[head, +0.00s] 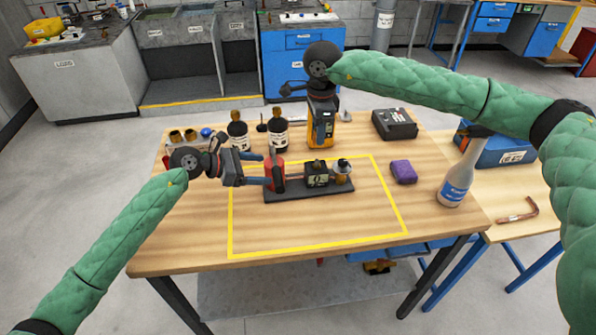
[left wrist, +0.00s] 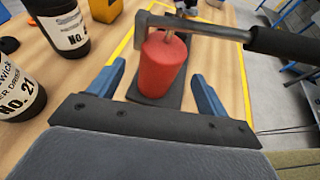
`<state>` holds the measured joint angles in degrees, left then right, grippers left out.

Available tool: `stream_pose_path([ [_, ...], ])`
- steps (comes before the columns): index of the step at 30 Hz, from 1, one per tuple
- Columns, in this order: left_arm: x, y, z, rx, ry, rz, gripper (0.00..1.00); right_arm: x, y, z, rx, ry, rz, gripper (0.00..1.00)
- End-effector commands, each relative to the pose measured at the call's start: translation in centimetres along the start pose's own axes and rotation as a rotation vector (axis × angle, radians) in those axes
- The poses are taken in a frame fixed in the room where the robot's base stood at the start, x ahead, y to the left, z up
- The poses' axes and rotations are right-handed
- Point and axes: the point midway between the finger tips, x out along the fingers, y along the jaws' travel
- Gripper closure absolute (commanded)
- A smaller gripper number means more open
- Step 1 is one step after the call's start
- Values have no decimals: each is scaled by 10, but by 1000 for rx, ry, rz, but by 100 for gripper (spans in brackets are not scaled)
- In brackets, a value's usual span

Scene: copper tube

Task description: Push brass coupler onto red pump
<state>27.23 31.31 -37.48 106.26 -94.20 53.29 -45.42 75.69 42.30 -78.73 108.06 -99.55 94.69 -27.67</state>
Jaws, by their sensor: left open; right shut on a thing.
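The red pump (head: 275,166) stands at the left end of a dark base plate (head: 300,191) on the table. A grey bar with a black handle (left wrist: 280,42) lies across its top in the left wrist view. My left gripper (head: 262,181) is open, with its blue fingers either side of the red pump (left wrist: 160,70), apart from it. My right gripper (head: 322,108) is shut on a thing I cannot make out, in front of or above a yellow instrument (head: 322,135). The brass coupler is not clearly visible; brass-coloured pieces (head: 183,135) sit at the back left.
A small gauge box (head: 317,175) and a brass-toned fitting (head: 342,176) share the plate. Two dark bottles (head: 278,135) stand behind. A purple block (head: 403,172) and a pale bottle (head: 457,180) stand to the right. The front of the yellow-taped area is clear.

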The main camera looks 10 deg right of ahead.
Motion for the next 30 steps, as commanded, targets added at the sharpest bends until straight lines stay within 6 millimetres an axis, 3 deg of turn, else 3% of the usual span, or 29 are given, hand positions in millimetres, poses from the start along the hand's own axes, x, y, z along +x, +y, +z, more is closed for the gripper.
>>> stream_pose_path([
  [3, 20, 0, 1, 0, -2, -1, 23, 0, 0, 0, 0, 0, 0, 97],
  [10, 45, 0, 0, -1, -1, 0, 23, 0, 0, 0, 0, 0, 0, 97],
  [24, 54, 0, 0, -1, 0, 1, 23, 0, 0, 0, 0, 0, 0, 97],
  [30, 54, 0, 0, -1, 0, 1, 60, 0, 0, 0, 0, 0, 0, 97],
])
